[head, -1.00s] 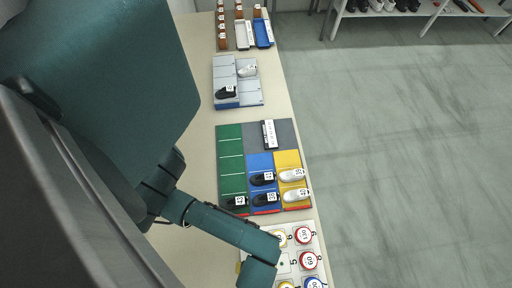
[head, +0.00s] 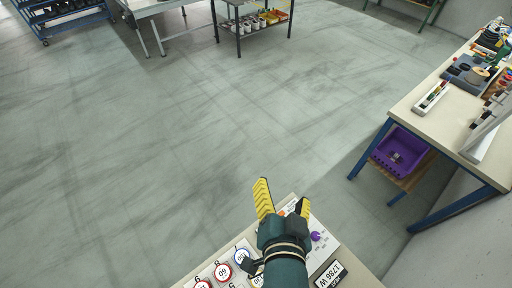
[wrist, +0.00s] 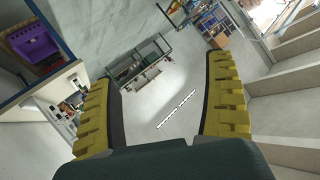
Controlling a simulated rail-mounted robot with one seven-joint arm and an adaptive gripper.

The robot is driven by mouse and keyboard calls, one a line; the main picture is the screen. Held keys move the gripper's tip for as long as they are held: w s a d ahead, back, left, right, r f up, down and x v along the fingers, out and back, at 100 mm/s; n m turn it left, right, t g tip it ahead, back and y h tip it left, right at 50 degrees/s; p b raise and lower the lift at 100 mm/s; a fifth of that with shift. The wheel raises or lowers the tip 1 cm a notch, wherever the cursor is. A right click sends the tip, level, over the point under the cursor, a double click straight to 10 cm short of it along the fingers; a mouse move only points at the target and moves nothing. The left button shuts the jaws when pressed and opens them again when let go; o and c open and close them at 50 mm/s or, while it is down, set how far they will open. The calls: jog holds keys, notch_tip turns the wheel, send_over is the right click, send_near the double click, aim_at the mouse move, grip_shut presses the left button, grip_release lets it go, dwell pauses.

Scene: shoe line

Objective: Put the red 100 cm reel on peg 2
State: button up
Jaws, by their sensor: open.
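My gripper (head: 283,196) is open and empty, its two yellow fingers spread above the end of a white board (head: 235,285). In the wrist view my gripper (wrist: 162,85) has nothing between its fingers; only distant floor and furniture show beyond them. Two red-rimmed reels, one red reel (head: 222,272) and another red reel (head: 203,284), sit on the board at the bottom edge. Their printed numbers are too small to read surely. A blue-rimmed reel (head: 241,257) sits beside them, nearer my gripper. My arm hides part of the board, and I cannot make out peg 2.
A purple knob (head: 316,236) and a label card (head: 331,274) lie right of my wrist. A separate bench (head: 440,125) with tools stands at the right, a purple crate (head: 403,153) below it. Open floor lies beyond the table edge.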

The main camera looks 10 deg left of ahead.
jog(key=s+d+r+n+t+h, duration=0.1)
jog(key=d+r+n+t, duration=0.1)
jog(key=r, duration=1.1)
jog(key=s+d+r+n+t, duration=0.1)
jog(key=d+r+t, duration=0.3)
jog(key=r, duration=0.9)
jog(key=n+t, duration=0.1)
jog(key=t, duration=0.1)
jog(key=shift+s+r+t+h, duration=0.15)
jog(key=shift+s+t+h, duration=0.05)
jog(key=shift+t+h, duration=0.2)
